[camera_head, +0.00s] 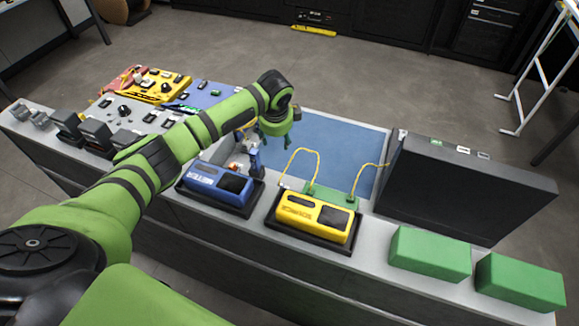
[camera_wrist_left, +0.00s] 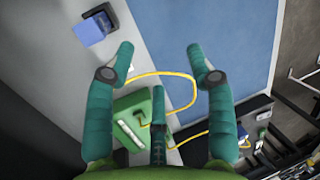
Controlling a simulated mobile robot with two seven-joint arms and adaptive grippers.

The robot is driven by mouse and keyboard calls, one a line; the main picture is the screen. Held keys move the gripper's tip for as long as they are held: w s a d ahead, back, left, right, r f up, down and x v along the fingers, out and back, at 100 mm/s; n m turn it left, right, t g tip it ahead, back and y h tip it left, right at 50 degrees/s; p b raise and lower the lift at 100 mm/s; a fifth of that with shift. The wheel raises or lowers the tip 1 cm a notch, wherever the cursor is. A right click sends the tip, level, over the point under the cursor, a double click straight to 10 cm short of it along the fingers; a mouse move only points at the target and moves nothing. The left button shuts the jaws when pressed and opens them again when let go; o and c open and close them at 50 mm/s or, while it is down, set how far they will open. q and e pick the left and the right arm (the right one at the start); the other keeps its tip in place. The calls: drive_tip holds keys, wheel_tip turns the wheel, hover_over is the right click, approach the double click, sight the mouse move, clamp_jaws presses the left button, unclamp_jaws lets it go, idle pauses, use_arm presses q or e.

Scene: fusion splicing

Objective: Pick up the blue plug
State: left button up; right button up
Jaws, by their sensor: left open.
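My left gripper (camera_head: 273,129) hangs above the bench near the blue mat. A small blue block with a dark top (camera_wrist_left: 90,32) stands on the grey bench strip, beyond and left of the left fingertip. Another small blue piece (camera_wrist_left: 243,151) is near the dark panel. My right gripper is not in view.
A green block (camera_wrist_left: 138,118) with a looping yellow cable (camera_head: 300,153) lies close to the fingers. The blue meter (camera_head: 215,186), yellow device (camera_head: 312,218), dark case (camera_head: 465,190) and green boxes (camera_head: 430,255) crowd the bench. The blue mat (camera_head: 335,135) is mostly clear.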

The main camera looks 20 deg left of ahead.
use_arm(q)
drive_tip(key=s+d+f+g, duration=0.1)
drive_tip(key=s+f, duration=0.1)
drive_tip(key=s+d+f+m+g+p, duration=0.1)
drive_tip(key=s+d+f, duration=0.1)
drive_tip(key=s, duration=0.1)
drive_tip(key=s+d+f+g+p, duration=0.1)
drive_tip(key=s+d+f, duration=0.1)
drive_tip(key=shift+s+f+m, duration=0.3)
drive_tip(key=shift+m, duration=0.1)
drive_tip(key=shift+f, duration=0.35)
drive_tip(key=shift+a+f+p, duration=0.25)
drive_tip(key=shift+f+p, duration=0.05)
drive_tip(key=shift+f, duration=0.85)
drive_tip(key=shift+a+f+p, duration=0.25)
drive_tip(key=shift+f, duration=0.9)
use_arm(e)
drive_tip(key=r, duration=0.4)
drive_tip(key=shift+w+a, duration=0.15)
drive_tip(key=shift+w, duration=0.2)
use_arm(q)
drive_tip(key=c, duration=1.1)
